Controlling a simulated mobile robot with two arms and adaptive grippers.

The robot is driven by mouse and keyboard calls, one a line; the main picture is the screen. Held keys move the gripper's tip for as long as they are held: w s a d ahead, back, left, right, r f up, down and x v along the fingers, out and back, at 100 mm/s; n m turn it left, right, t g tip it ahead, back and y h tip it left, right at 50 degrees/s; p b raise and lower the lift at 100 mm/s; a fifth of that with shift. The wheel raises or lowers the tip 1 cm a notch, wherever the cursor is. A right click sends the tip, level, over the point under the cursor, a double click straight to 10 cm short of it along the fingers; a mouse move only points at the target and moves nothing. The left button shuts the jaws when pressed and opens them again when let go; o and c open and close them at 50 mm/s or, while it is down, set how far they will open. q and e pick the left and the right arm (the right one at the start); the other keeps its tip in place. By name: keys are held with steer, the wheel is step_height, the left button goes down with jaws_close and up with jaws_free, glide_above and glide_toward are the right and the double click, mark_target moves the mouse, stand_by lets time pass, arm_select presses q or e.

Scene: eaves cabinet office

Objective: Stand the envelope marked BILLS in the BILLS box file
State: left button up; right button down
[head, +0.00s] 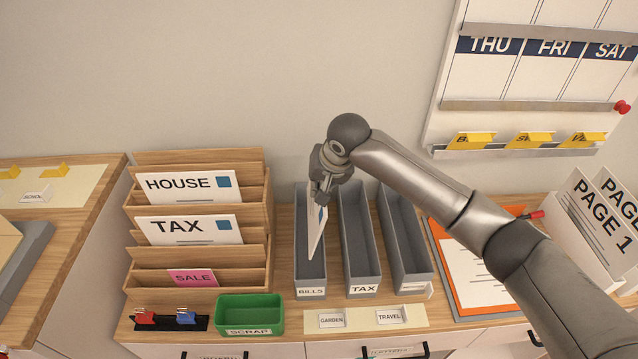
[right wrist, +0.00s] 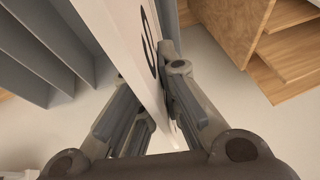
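A white envelope (head: 315,236) with a blue stamp-like patch hangs upright from my right gripper (head: 325,192). In the right wrist view the gripper (right wrist: 150,120) has one finger against each side of the envelope (right wrist: 135,35), with part of a dark letter showing. Its full marking is not readable. The envelope is at the grey BILLS box file (head: 311,281), edge-on and lined up with its length. Its lower part appears within the open top, but I cannot tell whether it touches the floor of the box. My left gripper is out of view.
The TAX box file (head: 363,277) and a third grey box file (head: 411,268) stand to the right. A wooden letter rack (head: 255,250) with HOUSE and TAX envelopes is on the left. A green SCRAP tray (head: 250,314) and label strip (head: 366,319) lie in front.

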step_height(320, 180, down, 12)
steer(key=b, duration=0.3)
steer(key=shift+r, duration=0.15)
stand_by(0.4)
steer(key=c, duration=1.6)
jaws_free()
steer(key=shift+s+d, duration=0.1)
steer(key=shift+o, duration=0.2)
steer(key=shift+d+f, duration=0.1)
steer(key=shift+f, duration=0.1)
steer(key=shift+c, duration=0.4)
steer(key=shift+o, duration=1.4)
steer(key=shift+o, duration=0.4)
steer(key=shift+r, duration=0.1)
